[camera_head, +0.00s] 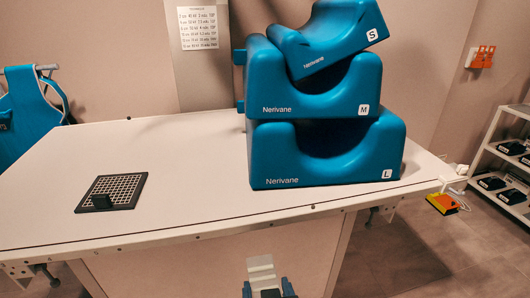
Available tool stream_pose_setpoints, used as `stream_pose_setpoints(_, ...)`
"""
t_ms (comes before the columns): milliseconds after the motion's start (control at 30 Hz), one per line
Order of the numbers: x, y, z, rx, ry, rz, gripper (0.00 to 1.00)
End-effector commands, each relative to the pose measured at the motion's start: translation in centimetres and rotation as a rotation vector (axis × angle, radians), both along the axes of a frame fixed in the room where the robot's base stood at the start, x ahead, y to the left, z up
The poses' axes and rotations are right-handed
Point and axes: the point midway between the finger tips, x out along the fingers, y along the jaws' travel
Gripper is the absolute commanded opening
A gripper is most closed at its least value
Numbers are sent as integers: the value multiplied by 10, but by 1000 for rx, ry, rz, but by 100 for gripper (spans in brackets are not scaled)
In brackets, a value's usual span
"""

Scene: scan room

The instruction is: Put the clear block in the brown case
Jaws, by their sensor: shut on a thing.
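My gripper (268,288) shows at the bottom edge, in front of the white table's near side and below its top. Its two blue fingers are shut on a pale, see-through piece with light bands, which looks like the clear block (260,268). The block sticks up above the fingers; its lower part is hidden between them. I see no brown case in this view.
Blue cushions (285,164) marked S, M and L are stacked at the right of the white table (190,165). A black grid plate (128,181) with a small dark block lies at left. The table's middle is clear. A shelf rack (505,160) stands at far right.

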Motion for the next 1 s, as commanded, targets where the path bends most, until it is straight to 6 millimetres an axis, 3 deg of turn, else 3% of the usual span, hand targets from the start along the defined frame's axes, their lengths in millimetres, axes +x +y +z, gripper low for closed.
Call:
stream_pose_setpoints(33, 6, -25, -17, -4, 4, -13, 21)
stream_pose_setpoints(100, 11, -55, -38, -4, 5, -21, 21)
stream_pose_setpoints(300, 12, -138, -86, -2, 1, -63, 21)
stream_pose_setpoints(500, 3, -193, -111, 0, -2, -105, 21)
stream_pose_setpoints(700, -2, -212, -117, 2, -5, -123, 21)
stream_pose_setpoints(1000, -4, -213, -127, 1, -3, -124, 21)
